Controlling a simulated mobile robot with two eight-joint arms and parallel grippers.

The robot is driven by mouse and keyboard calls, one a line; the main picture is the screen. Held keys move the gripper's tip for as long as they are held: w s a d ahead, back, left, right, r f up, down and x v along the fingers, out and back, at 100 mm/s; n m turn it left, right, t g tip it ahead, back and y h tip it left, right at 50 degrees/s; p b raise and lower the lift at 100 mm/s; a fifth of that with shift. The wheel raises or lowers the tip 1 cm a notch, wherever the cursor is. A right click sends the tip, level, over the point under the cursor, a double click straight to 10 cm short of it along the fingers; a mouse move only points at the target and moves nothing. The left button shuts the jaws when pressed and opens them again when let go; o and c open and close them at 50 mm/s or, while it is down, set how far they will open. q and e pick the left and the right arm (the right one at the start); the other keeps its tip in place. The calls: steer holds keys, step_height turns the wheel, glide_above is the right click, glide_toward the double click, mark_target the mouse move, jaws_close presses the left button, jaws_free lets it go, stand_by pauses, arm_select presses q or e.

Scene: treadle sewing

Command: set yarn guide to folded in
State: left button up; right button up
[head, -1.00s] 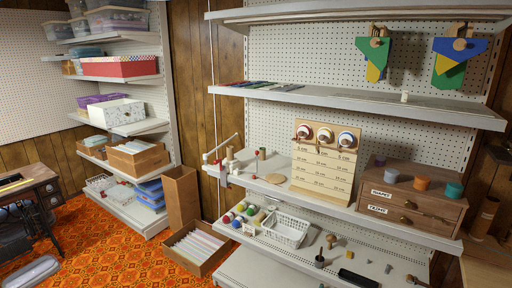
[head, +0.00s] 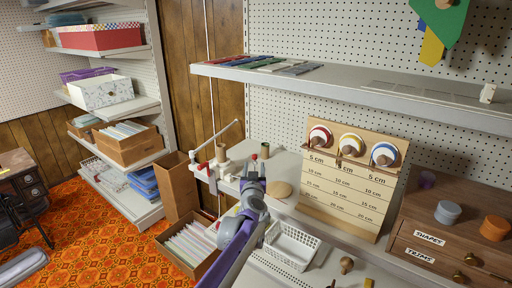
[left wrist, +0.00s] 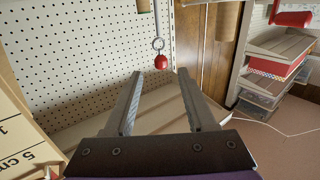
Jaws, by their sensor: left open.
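A winder (head: 222,168) with a white base, a brown cylinder and a slanting white arm (head: 222,130) stands at the left end of the middle shelf. In the left wrist view a thin metal rod with a ring and a red ball (left wrist: 160,62) lies ahead of the fingers; it looks like the yarn guide. My left gripper (head: 254,170) is near the winder's right side, partly hiding the shelf there. Its fingers show in the left wrist view (left wrist: 160,100), open with nothing between them. The red ball is beyond the fingertips. My right gripper is not in view.
A wooden board with three round spools (head: 345,165) stands right of the gripper. A flat tan disc (head: 279,189) lies on the shelf beside it. An upper shelf (head: 350,90) hangs above. A white basket (head: 292,246) is below. A drawer box (head: 445,235) is at right.

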arm_select(q)
steer(key=shift+w+r, duration=0.15)
steer(key=shift+w, duration=0.25)
steer(key=w+p, duration=0.3)
steer(key=w, duration=0.6)
steer(key=shift+w+p, duration=0.3)
steer(key=shift+w, duration=0.05)
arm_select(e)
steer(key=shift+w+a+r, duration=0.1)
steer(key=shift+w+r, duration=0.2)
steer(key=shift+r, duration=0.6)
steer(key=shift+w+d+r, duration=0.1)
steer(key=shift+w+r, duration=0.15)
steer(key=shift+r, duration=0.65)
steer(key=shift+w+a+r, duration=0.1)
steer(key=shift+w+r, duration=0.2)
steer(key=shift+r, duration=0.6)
arm_select(q)
steer(key=shift+d, duration=0.1)
jaws_close()
